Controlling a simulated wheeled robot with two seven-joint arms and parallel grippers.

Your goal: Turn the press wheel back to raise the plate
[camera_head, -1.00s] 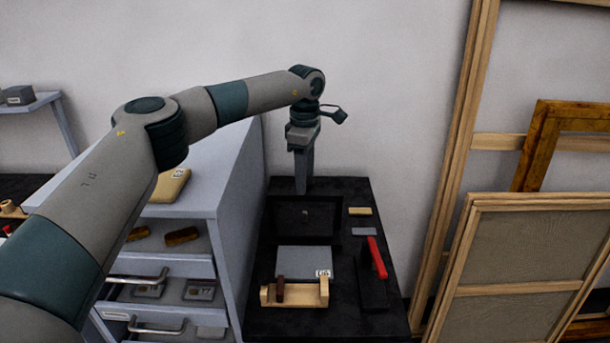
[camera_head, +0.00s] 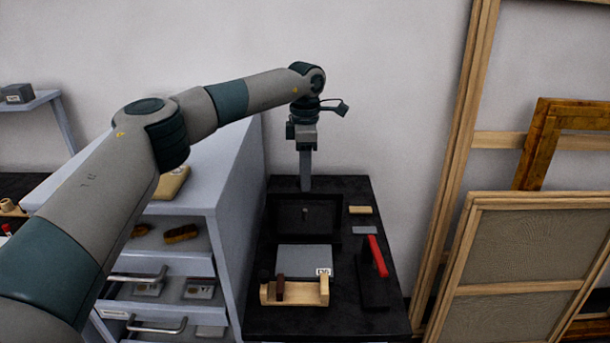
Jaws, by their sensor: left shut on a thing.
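My left gripper (camera_head: 306,172) points straight down over the back of the black bench top (camera_head: 346,318). It is shut, and its fingers end just behind a dark frame-like panel (camera_head: 275,214). The press wheel itself cannot be made out; dark parts and my gripper hide it, but the gripper's turn on the spot fits a grip on it. A small grey round part (camera_head: 305,211) shows in the middle of the dark panel. A grey plate-like block (camera_head: 303,258) with a white label lies in front of the panel. My right gripper is not in view.
A wooden holder (camera_head: 300,292) stands in front of the grey block. A red-handled tool (camera_head: 377,256) and small flat pieces (camera_head: 360,210) lie on the right. A grey drawer cabinet (camera_head: 238,190) is close on the left; wooden frames (camera_head: 535,270) lean on the right.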

